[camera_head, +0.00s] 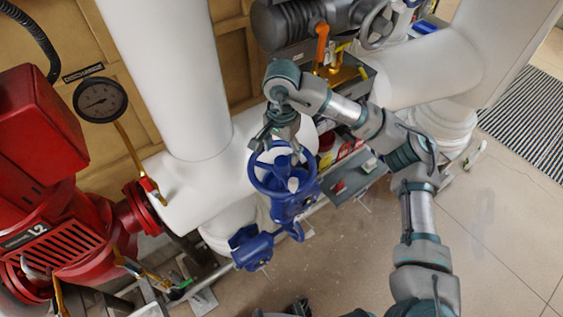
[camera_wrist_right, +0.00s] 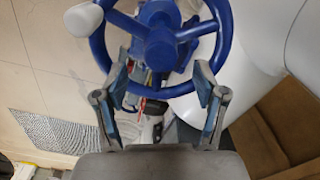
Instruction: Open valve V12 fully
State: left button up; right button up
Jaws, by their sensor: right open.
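A blue valve with a spoked blue handwheel (camera_head: 256,180) stands in the middle of the head view, in front of a white pipe. I see no readable tag on it. The blue handwheel (camera_wrist_right: 98,48) also fills the top of the right wrist view, with a whitish knob (camera_wrist_right: 83,18) on its rim. My right gripper (camera_head: 276,143) is at the wheel's upper edge in the head view. In the right wrist view this gripper (camera_wrist_right: 162,72) is open, its fingers spread near the rim. Whether they touch the rim I cannot tell. My left gripper is not recognizable.
Red machinery (camera_head: 40,130) and a round gauge (camera_head: 100,100) are on the left. A white vertical pipe (camera_head: 170,75) stands behind the valve. Floor (camera_head: 350,250) is open at the lower right.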

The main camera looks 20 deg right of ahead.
aim_at(282, 160)
jog(key=shift+f+b, duration=1.65)
jog(key=shift+f, duration=1.15)
pick_arm(q)
jog(key=f, duration=0.1)
jog(key=s+f, duration=0.1)
jog(key=f, duration=0.1)
jog(key=shift+s+f, duration=0.15)
jog(key=shift+f, duration=0.15)
